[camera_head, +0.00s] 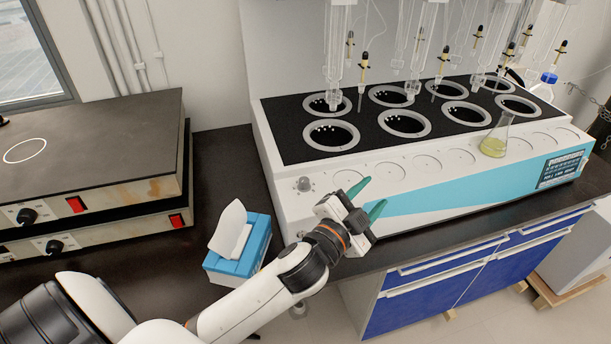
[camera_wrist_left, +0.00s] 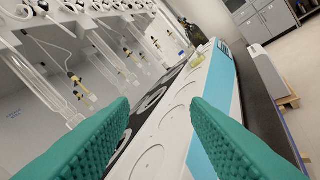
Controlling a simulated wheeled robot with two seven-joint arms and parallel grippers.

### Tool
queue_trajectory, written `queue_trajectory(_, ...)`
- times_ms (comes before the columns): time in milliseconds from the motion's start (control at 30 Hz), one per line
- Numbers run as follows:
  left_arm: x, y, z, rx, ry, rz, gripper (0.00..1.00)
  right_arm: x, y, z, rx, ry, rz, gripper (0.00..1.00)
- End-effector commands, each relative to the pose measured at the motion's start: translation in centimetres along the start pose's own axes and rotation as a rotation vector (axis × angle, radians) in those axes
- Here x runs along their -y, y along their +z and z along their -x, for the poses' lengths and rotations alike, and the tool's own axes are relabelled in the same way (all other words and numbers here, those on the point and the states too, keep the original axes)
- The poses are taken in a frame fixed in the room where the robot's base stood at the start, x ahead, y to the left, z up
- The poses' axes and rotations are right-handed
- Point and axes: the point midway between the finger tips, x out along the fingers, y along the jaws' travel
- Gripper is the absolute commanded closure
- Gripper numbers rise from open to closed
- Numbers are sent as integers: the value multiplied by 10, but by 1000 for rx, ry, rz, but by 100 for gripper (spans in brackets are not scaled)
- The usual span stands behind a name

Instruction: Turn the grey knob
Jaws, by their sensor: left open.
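The grey knob (camera_head: 304,184) sits on the left end of the white front ledge of the multi distiller (camera_head: 440,195). My left gripper (camera_head: 369,197) has green fingers and is in front of the distiller, to the right of the knob and apart from it. Its fingers are spread with nothing between them. In the left wrist view the two green fingers (camera_wrist_left: 160,125) stand wide apart, with the distiller's ledge beyond them. The knob does not show in the left wrist view. My right gripper is not in view.
A flask with yellow liquid (camera_head: 494,142) stands on the ledge at the right. A blue tissue box (camera_head: 238,262) stands on the dark bench near my left arm. Stacked hot plates (camera_head: 90,150) with black knobs and red switches are at the left. Glass tubes hang above the heating wells.

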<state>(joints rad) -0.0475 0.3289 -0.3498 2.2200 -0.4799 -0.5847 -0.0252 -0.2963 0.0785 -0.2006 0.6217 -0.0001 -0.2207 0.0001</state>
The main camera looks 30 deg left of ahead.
Motion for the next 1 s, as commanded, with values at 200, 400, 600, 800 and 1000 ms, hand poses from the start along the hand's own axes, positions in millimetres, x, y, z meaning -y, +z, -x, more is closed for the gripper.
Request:
queue_trajectory(200,-12,144,-25,729,94,-521,57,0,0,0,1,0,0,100)
queue_trajectory(400,31,179,-6,1290,-38,-1090,57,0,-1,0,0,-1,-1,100)
queue_trajectory(600,32,104,-12,1612,-467,-1683,57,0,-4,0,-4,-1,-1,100)
queue_trajectory(800,-65,4,-24,1569,-1152,-2072,57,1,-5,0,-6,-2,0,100)
queue_trajectory(1000,-158,-37,-10,1379,-1634,-2127,57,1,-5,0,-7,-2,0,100)
